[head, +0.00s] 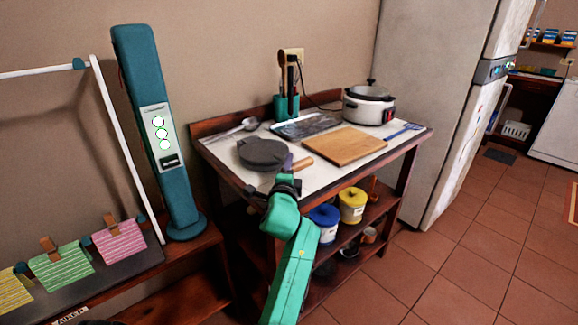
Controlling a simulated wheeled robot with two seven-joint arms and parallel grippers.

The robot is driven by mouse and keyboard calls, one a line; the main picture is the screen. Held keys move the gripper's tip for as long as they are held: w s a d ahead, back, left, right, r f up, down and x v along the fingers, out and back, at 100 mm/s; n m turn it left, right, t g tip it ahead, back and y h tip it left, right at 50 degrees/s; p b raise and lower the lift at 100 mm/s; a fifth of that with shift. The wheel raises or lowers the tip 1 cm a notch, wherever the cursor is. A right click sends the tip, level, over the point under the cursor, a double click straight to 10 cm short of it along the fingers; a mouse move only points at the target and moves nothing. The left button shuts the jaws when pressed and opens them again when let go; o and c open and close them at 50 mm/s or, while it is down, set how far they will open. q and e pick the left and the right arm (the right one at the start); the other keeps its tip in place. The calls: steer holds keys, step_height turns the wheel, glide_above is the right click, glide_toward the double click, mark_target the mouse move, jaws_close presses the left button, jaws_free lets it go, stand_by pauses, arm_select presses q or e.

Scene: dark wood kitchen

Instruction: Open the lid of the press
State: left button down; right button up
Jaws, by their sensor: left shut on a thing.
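The press (264,153) is a flat, round, dark grey thing lying on the left part of the white table top. Its lid looks down, lying flat over the base. My left gripper (287,179) is at the front right edge of the press, at the end of my green arm. My right gripper is not in view.
A wooden cutting board (345,146) lies right of the press, with a dark tray (306,126) behind it. A white cooker (369,106) stands at the back right. A ladle (248,124) lies behind the press. A teal utensil holder (287,107) stands near the wall.

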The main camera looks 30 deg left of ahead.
arm_select(q)
steer(key=shift+r, duration=0.4)
stand_by(0.4)
steer(key=shift+r, duration=0.1)
